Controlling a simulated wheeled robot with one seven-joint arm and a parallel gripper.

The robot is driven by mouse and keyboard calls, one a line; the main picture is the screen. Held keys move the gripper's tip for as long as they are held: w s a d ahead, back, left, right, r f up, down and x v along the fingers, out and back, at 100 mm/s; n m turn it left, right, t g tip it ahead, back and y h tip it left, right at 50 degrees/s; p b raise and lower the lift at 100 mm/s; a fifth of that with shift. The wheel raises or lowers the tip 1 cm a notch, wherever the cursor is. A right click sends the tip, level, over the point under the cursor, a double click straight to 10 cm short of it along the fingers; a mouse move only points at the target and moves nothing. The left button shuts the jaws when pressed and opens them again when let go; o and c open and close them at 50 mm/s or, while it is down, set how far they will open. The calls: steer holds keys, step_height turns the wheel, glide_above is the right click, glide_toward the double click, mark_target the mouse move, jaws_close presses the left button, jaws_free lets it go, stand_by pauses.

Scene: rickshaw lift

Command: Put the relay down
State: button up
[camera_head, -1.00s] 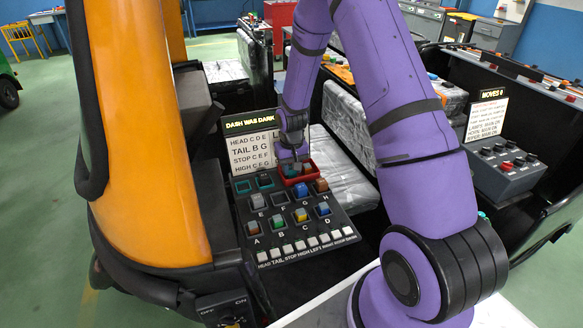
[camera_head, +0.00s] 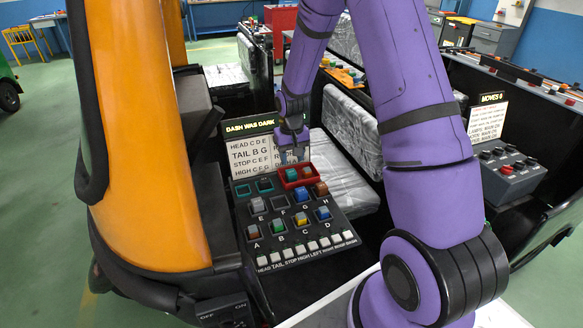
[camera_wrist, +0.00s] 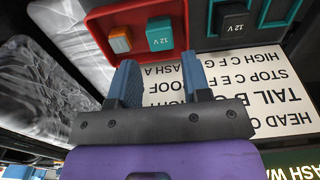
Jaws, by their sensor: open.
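My gripper (camera_head: 293,158) is over the red tray (camera_head: 284,186) at the panel's far edge. Its two blue fingers (camera_wrist: 160,80) are apart with nothing between them. In the wrist view, the red tray (camera_wrist: 98,25) holds a teal relay (camera_wrist: 160,33) marked 12 V and, beside it, an orange relay with a pale rim (camera_wrist: 120,40). The teal relay (camera_head: 291,175) and the orange one (camera_head: 307,171) also show in the head view. The fingertips appear just short of the tray; contact cannot be told.
The dark panel (camera_head: 338,228) carries several coloured relays in lettered sockets; socket F (camera_head: 279,201) looks empty. Two teal-framed slots (camera_head: 264,183) lie left of the tray. A text card (camera_head: 245,157) stands behind. Padded seats (camera_head: 340,185) and a grey switch box (camera_head: 508,178) are to the right.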

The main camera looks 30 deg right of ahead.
step_height(320, 180, up, 6)
step_height(320, 180, up, 11)
steer(key=t, duration=0.1)
glide_above(292, 172)
steer(key=s+a, duration=0.3)
steer(key=s, duration=0.2)
steer(key=s+a+r+n+t, duration=0.1)
steer(key=s+a+r+t, duration=0.1)
steer(key=s+r, duration=0.6)
steer(key=s+a+r, duration=0.1)
steer(key=s+r, duration=0.2)
steer(key=s, duration=0.3)
steer(key=s+a+r+t, duration=0.1)
steer(key=s+r, duration=0.1)
steer(key=s, duration=0.4)
steer(key=s+a+r+n+t, duration=0.1)
steer(key=s+r, duration=0.2)
steer(key=s, duration=0.3)
steer(key=shift+s+r, duration=0.15)
steer(key=shift+r, duration=0.2)
steer(key=shift+o, duration=0.5)
steer(key=shift+a, duration=0.1)
